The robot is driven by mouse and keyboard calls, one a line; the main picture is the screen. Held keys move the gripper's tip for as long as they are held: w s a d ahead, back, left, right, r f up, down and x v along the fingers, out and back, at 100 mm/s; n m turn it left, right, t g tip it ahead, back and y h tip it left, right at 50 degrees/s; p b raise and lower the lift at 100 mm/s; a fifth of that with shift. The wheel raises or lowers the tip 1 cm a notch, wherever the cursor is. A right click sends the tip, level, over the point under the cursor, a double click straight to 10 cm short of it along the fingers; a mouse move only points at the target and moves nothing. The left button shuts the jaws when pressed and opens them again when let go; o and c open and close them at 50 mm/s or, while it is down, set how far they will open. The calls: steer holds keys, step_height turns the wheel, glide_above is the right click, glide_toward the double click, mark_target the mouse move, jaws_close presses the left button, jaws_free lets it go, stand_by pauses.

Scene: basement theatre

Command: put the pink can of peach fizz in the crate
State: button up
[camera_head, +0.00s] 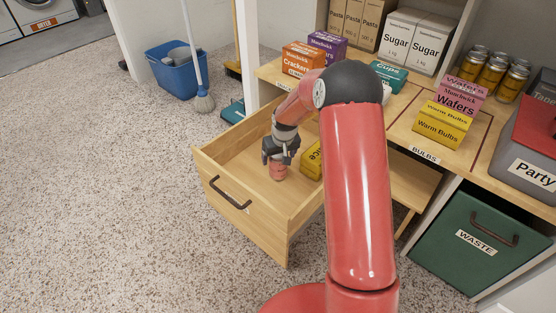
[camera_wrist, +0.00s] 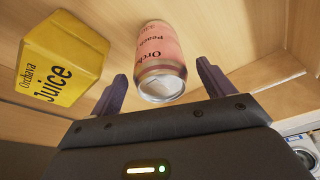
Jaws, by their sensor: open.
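The pink can of peach fizz (camera_head: 278,172) stands in the open wooden drawer (camera_head: 230,155). In the wrist view the can (camera_wrist: 161,45) shows its pink label and bare metal end, lying between the fingertips. My gripper (camera_head: 279,160) is over the can inside the drawer. The gripper's fingers also show in the wrist view (camera_wrist: 161,74), open, one on each side of the can with gaps beside it. I cannot make out for certain which thing is the crate.
A yellow juice box (camera_wrist: 62,62) is beside the can in the drawer, close to one finger. The drawer's walls surround my gripper. Wafers (camera_head: 460,95) and Warm Bulbs (camera_head: 440,125) boxes stand on the shelf. A green waste bin (camera_head: 470,260) is below right. Open floor lies left.

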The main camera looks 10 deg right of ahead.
steer(key=p+v, duration=0.1)
steer(key=v, duration=0.6)
steer(key=shift+s+r, duration=0.1)
steer(key=shift+r, duration=0.05)
steer(key=s+r+t+h, duration=0.1)
steer(key=s+r, duration=1.2)
steer(key=r, duration=0.3)
steer(key=s+r, duration=0.2)
steer(key=s, duration=0.9)
steer(key=s+a+r+m+t, duration=0.1)
steer(key=s+r, duration=0.2)
steer(key=s, duration=0.8)
steer(key=shift+m+t+y, duration=0.3)
steer(key=shift+r, duration=0.2)
